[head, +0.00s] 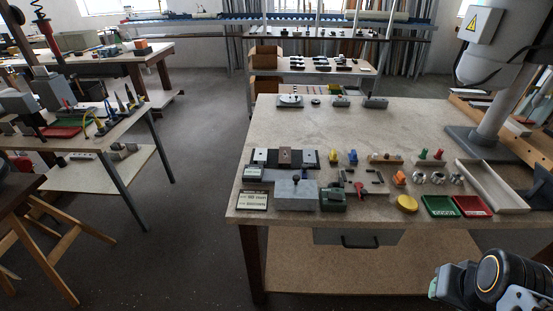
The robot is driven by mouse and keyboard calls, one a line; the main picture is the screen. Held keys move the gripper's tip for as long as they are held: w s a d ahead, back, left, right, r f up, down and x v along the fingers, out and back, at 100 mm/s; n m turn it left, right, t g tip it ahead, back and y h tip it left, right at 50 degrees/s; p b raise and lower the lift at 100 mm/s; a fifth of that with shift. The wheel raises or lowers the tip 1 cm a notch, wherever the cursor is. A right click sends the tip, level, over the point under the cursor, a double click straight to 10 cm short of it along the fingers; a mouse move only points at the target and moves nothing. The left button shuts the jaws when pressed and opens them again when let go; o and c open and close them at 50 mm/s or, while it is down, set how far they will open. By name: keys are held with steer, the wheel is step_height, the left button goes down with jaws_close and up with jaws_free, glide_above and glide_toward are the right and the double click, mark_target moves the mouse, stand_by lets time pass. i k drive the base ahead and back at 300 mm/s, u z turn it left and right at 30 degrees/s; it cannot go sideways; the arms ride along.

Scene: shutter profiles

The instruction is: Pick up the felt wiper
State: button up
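I cannot pick out the felt wiper for sure; the things on the workbench are small in the head view. A round yellow disc (407,203) lies near the bench's front edge, and a small orange piece (400,178) sits just behind it. Part of my arm shows at the lower right, in front of the bench and apart from it. My gripper's fingers are not in view.
The workbench (400,125) holds a grey block (295,195), a green tray (439,206), a red tray (472,205) and a long pale tray (492,185). A grey column (495,115) stands at right. The bench's middle is clear. Floor (205,150) is open at left.

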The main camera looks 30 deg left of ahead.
mark_target(353, 158)
steer(key=u, duration=0.9)
steer(key=i, duration=1)
